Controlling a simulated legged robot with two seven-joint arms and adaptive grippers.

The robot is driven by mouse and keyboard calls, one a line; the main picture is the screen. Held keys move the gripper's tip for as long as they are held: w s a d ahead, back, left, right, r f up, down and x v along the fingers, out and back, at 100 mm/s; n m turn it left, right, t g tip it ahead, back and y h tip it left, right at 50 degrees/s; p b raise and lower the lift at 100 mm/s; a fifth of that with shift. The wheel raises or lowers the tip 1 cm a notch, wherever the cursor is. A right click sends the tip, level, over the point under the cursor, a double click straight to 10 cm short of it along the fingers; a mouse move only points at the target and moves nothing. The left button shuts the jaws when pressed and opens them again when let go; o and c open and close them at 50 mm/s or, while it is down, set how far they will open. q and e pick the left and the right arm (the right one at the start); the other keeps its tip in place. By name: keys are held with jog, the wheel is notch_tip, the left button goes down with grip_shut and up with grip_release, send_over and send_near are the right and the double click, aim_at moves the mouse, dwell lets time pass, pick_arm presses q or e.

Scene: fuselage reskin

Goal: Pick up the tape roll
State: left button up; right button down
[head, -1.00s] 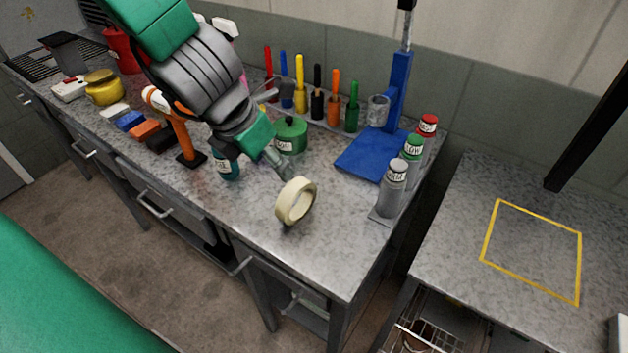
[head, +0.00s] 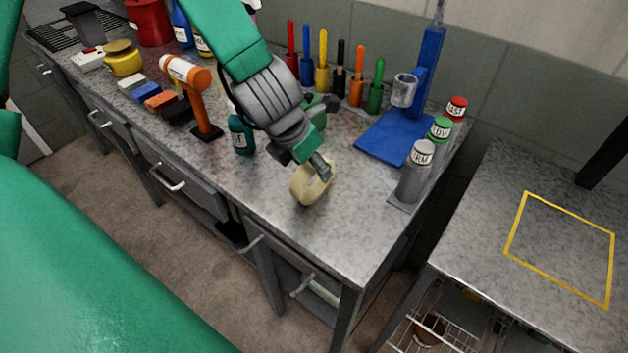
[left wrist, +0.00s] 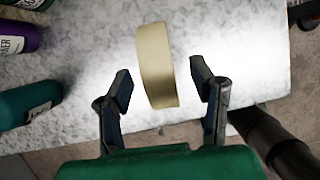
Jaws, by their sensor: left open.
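The cream tape roll (head: 303,187) stands on its edge on the grey speckled worktop, near the front edge. In the left wrist view the tape roll (left wrist: 156,65) shows edge-on, between and a little beyond the fingertips. My left gripper (head: 318,166) is right at the top of the roll and hides part of it in the head view. In the left wrist view my left gripper (left wrist: 160,88) is open, with one finger on each side of the roll and a gap visible on both sides. My right gripper is not in view.
A teal bottle (head: 241,135) and an orange hammer (head: 203,115) on a stand are left of the roll. Spray cans (head: 415,172) and a blue stand (head: 392,138) are to the right. A lower table (head: 480,220) with a yellow outline (head: 508,245) is further right.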

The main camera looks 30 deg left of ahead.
pick_arm(q)
jog(key=shift+w+a+f, duration=0.1)
jog(key=shift+w+f, duration=0.15)
jog(key=shift+f, duration=0.25)
jog(key=shift+w+a+f, duration=0.1)
jog(key=shift+w+f, duration=0.15)
jog(key=shift+f, duration=0.2)
jog(key=shift+s+d+r, duration=0.1)
jog(key=shift+d, duration=0.05)
jog(key=shift+c, duration=0.8)
jog(key=shift+d, duration=0.1)
jog(key=c, duration=0.7)
jog(key=shift+d, duration=0.1)
grip_shut()
jog(key=shift+r, duration=0.25)
notch_tip(320, 180, up, 9)
jog(key=p, duration=0.3)
jog(key=shift+r+p, duration=0.35)
